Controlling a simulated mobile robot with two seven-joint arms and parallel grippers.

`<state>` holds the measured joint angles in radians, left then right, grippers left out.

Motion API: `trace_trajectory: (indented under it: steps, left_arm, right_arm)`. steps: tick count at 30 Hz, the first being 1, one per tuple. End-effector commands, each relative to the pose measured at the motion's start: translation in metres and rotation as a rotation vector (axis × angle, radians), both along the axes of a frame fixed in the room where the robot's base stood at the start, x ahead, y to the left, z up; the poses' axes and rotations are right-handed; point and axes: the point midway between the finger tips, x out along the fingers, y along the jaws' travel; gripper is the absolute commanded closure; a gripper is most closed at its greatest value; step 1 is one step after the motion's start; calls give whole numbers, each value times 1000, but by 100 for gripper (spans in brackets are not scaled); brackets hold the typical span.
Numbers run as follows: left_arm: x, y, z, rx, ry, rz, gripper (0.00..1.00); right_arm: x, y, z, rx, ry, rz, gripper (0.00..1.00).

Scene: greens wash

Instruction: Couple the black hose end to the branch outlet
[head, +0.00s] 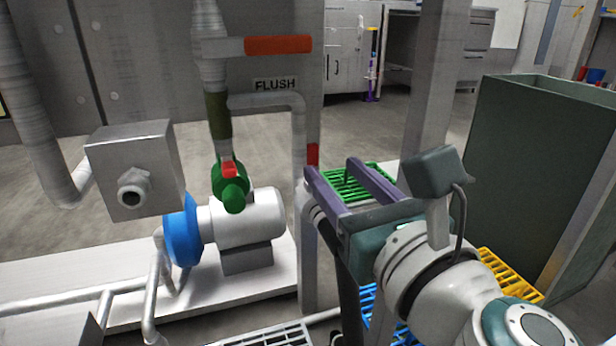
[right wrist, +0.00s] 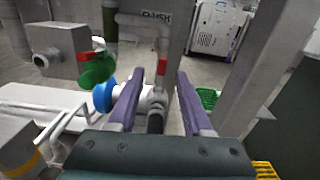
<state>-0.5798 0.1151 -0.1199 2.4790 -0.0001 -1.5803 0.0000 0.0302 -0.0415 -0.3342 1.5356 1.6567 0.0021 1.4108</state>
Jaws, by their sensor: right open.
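The branch pipe (head: 298,140) under the FLUSH label (head: 275,84) runs right, then bends down beside a grey post. It also shows in the right wrist view (right wrist: 164,35). A black hose (head: 342,262) rises below my right gripper (head: 331,168). In the right wrist view the dark hose end (right wrist: 156,120) stands between and beyond the finger bases, near a pale pipe part; I cannot tell whether they touch. My right gripper is open, its purple fingers apart and empty. My left gripper is not in view.
A white pump with a blue flange (head: 183,232) and a green valve (head: 232,190) stand left. A grey box (head: 136,170) is further left. Green (head: 352,184) and yellow (head: 510,275) crates and a tall dark green bin (head: 530,150) stand right.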

Motion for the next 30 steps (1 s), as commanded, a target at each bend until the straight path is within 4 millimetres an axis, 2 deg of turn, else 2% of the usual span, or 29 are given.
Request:
trace_trajectory:
  steps: [1, 8, 18, 24, 30]
  left_arm:
    - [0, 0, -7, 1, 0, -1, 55]
    - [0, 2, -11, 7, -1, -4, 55]
    - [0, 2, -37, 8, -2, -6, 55]
    - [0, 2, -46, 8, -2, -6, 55]
    - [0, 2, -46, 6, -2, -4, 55]
  right_arm:
    - [3, -1, -7, 25, 11, -12, 50]
    - [25, 4, -7, 43, 20, -22, 50]
    - [79, 21, -9, 39, 19, -20, 50]
    - [94, 27, -8, 41, 21, -19, 50]
    - [98, 28, -6, 40, 20, -20, 50]
